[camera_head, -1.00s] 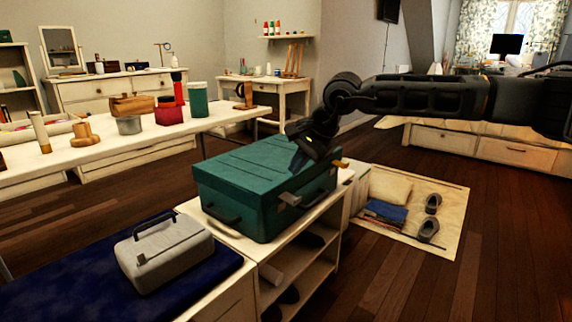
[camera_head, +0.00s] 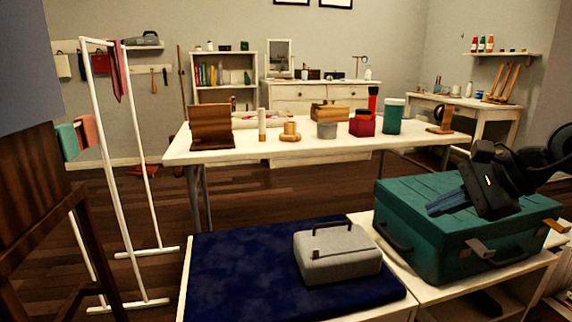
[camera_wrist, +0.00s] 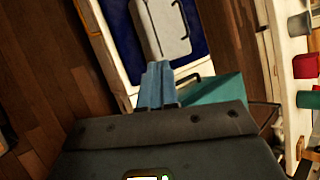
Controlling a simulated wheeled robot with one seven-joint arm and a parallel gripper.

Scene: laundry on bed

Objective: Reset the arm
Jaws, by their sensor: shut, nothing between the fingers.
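My gripper (camera_head: 446,203) is at the right of the head view, over the lid of a teal suitcase (camera_head: 408,243). Its fingers are shut with nothing between them. In the wrist view my gripper's blue-grey fingers (camera_wrist: 157,84) lie together, and part of the teal suitcase (camera_wrist: 222,92) shows beside them. I cannot tell whether the fingers touch the lid. My arm reaches in from the right edge of the head view.
A grey case (camera_head: 338,260) sits on a dark blue pad (camera_head: 235,268) left of the suitcase. A white table (camera_head: 245,150) with a wooden box, cups and jars stands behind. A white clothes rack (camera_head: 135,150) and a dark wooden chair (camera_head: 40,215) are at the left.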

